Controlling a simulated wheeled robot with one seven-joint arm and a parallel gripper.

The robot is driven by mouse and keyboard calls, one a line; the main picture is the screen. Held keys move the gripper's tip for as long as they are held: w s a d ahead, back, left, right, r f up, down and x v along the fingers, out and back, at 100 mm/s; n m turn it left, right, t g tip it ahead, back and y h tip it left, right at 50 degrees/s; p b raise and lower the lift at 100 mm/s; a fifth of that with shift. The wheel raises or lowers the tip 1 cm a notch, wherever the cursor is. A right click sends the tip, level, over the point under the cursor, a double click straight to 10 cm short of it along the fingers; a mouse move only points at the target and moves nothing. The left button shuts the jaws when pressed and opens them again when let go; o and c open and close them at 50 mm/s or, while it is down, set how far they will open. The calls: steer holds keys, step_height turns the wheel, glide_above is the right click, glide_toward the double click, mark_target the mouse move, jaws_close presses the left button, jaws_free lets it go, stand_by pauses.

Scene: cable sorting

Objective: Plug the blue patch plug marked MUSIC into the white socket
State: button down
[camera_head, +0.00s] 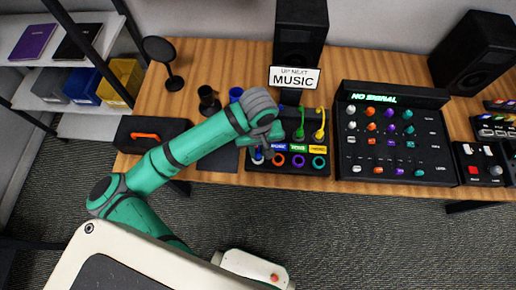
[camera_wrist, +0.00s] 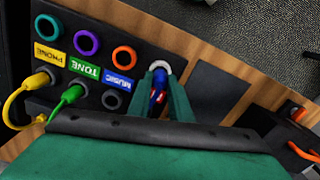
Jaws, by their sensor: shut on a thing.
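My gripper (camera_wrist: 165,98) is shut on the blue plug (camera_wrist: 158,84), which shows between the two green fingers in the wrist view. The plug's front end is right at the white socket (camera_wrist: 161,66), a pale ring at the end of the socket row. I cannot tell how far it is inside the ring. In the head view the white socket (camera_head: 257,159) is just below my gripper (camera_head: 262,146), and the plug is mostly hidden. The blue MUSIC label (camera_wrist: 118,82) sits beside an empty grey holder hole (camera_wrist: 113,99).
Orange (camera_wrist: 124,57), purple (camera_wrist: 87,43) and teal (camera_wrist: 48,25) sockets continue the row. Green (camera_wrist: 73,94) and yellow (camera_wrist: 39,81) plugs stand in their holders with cables. A sign (camera_head: 294,78) reads "UP NEXT MUSIC". A mixer panel (camera_head: 393,140) shows "NO SIGNAL".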

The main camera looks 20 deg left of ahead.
steer(key=shift+f, duration=0.35)
stand_by(0.8)
steer(key=c, duration=1.5)
jaws_free()
steer(key=shift+c, duration=0.2)
steer(key=shift+o, duration=0.7)
steer(key=o, duration=0.4)
steer(key=shift+c, duration=0.2)
steer(key=shift+r, duration=0.1)
steer(key=shift+r, duration=3.45)
steer(key=shift+a+f, duration=0.1)
